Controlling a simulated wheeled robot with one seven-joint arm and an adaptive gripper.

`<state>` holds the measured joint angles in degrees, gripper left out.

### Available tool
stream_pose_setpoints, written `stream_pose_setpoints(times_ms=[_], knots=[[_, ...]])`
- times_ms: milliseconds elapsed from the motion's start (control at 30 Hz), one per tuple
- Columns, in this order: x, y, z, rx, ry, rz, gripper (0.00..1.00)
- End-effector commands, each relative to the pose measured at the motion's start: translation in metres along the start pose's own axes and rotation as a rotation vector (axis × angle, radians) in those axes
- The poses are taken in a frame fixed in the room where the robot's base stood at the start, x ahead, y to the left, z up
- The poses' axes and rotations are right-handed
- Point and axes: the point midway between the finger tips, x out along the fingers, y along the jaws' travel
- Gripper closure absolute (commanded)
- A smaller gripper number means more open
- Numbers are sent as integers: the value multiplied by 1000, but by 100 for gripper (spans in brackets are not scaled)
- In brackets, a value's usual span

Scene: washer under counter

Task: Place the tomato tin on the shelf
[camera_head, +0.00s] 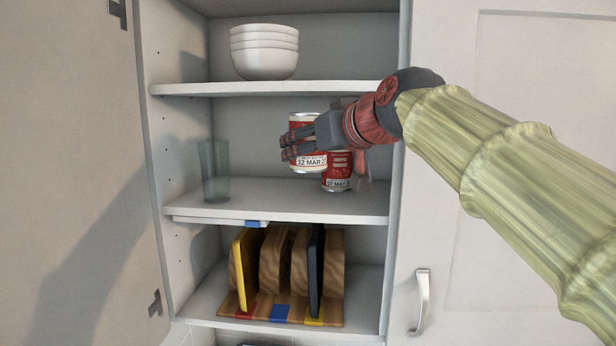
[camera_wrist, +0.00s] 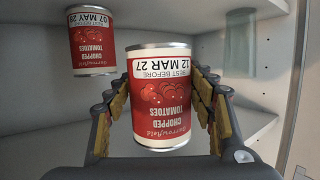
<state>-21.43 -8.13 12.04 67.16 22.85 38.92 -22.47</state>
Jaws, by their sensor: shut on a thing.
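The held tomato tin (camera_head: 308,164) is red and white, labelled chopped tomatoes, with the date 12 MAR 27. My gripper (camera_head: 287,147) is shut around it, with a finger on each side in the wrist view. The tin (camera_wrist: 160,105) looks upright in the head view, raised a little above the middle shelf (camera_head: 285,202) inside the open cupboard. A second tomato tin (camera_head: 336,179), dated 07 MAY, stands on that shelf behind and to the right. It also shows in the wrist view (camera_wrist: 92,42). My gripper partly hides both tins in the head view.
A clear glass (camera_head: 214,170) stands on the middle shelf at left, with free room between it and the tins. White bowls (camera_head: 264,55) are stacked on the shelf above. A rack of boards (camera_head: 280,272) stands below. The cupboard's right side wall (camera_head: 396,215) is near my arm.

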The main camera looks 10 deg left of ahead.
Motion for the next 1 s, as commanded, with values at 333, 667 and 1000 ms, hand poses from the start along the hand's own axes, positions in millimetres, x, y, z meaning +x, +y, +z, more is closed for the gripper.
stream_pose_setpoints(times_ms=[333,667,1000], knots=[[9,0,29,0,3,0,87],[21,0,63,0,0,0,87],[24,0,66,0,3,1,87]])
